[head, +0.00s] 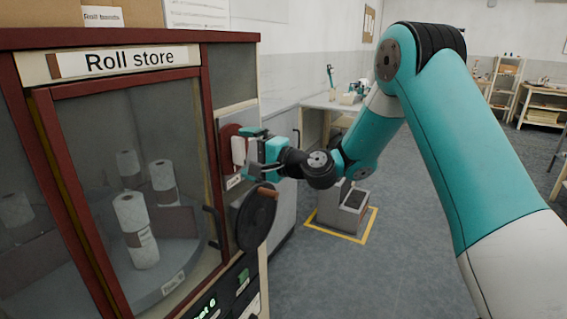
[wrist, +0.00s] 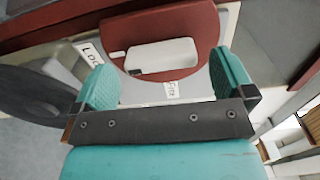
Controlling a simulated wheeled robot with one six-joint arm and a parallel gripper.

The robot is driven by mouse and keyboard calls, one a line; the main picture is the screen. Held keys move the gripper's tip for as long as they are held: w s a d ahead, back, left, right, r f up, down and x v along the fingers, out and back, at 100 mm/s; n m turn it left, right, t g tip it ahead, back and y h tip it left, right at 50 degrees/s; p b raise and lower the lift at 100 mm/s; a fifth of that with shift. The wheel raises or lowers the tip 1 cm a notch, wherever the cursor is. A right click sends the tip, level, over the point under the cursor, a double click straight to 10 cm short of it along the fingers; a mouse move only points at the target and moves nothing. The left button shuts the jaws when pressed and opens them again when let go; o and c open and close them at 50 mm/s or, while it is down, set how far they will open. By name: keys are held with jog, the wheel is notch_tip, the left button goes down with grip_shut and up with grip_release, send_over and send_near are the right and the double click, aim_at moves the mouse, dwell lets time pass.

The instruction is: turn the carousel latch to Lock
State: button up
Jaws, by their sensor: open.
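The carousel latch is a white bar handle (wrist: 165,54) on a dark red round plate (wrist: 205,20), on the right side of the Roll store cabinet. In the head view the white handle (head: 238,151) stands roughly upright, partly behind my gripper (head: 258,150). In the wrist view my open gripper (wrist: 163,68) faces the latch, its teal fingers apart on either side of the handle. I cannot tell whether they touch it. A label reading "Lock" (wrist: 90,52) is left of the plate; one reading "Free" (wrist: 171,90) is just below it.
A black crank wheel (head: 254,218) with a brown knob sits below the latch. The cabinet's glazed front (head: 120,150) shows several white rolls on a round shelf. A grey bin (head: 343,210) stands on the yellow-marked floor; open floor lies right of it.

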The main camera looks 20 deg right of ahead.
jog(key=b+v, duration=0.6)
jog(key=v, duration=0.9)
jog(key=shift+s, duration=0.25)
jog(key=shift+d, duration=0.15)
